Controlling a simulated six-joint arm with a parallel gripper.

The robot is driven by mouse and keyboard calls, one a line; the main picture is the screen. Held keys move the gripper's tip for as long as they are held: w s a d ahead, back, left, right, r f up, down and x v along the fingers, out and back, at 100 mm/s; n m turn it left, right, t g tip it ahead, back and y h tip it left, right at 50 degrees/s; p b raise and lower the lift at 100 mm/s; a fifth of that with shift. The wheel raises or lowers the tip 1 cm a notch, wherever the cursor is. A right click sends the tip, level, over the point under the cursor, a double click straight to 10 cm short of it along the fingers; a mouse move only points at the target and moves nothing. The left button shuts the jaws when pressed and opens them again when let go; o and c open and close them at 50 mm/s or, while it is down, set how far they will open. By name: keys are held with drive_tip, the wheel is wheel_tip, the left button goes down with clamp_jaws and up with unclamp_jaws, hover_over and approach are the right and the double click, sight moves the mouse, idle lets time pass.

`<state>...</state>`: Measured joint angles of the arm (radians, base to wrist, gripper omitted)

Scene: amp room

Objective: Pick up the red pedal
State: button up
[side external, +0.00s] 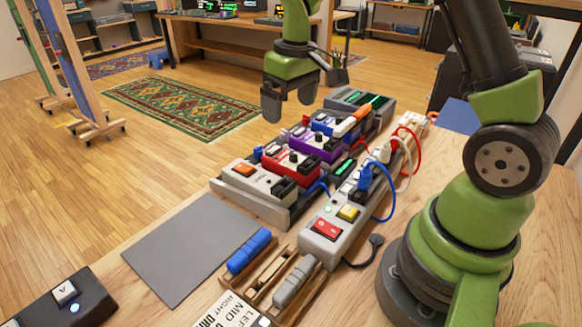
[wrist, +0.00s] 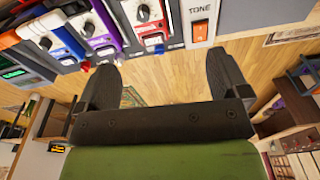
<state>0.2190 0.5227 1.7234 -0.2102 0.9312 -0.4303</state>
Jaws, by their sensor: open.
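The red pedal (side external: 291,172) sits in a row on the dark pedalboard, between a purple pedal (side external: 315,146) and a light grey pedal with an orange switch (side external: 258,187). In the wrist view, the red pedal (wrist: 146,22) is at the top centre, partly cut off by the frame edge. My gripper (side external: 290,100) is open and empty. It hangs above the far side of the pedal row, apart from the red pedal. In the wrist view, its two dark fingers (wrist: 162,72) are spread wide with floor visible between them.
A power strip (side external: 328,228) with blue, white and red cables runs alongside. A grey mat (side external: 185,250) is bare.

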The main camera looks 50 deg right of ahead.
sight(291, 152)
drive_tip(key=shift+n+g, duration=0.3)
drive_tip(key=shift+g, duration=0.3)
drive_tip(key=f, duration=0.3)
drive_tip(key=w+d+f, duration=0.1)
drive_tip(key=f, duration=0.2)
drive_tip(key=d+f, duration=0.1)
drive_tip(key=f, duration=0.3)
drive_tip(key=shift+w+d, duration=0.1)
drive_tip(key=shift+w, duration=0.05)
drive_tip(key=f, duration=0.5)
drive_tip(key=shift+w+d+f, duration=0.2)
drive_tip(key=shift+f, duration=0.05)
drive_tip(key=shift+c, duration=0.4)
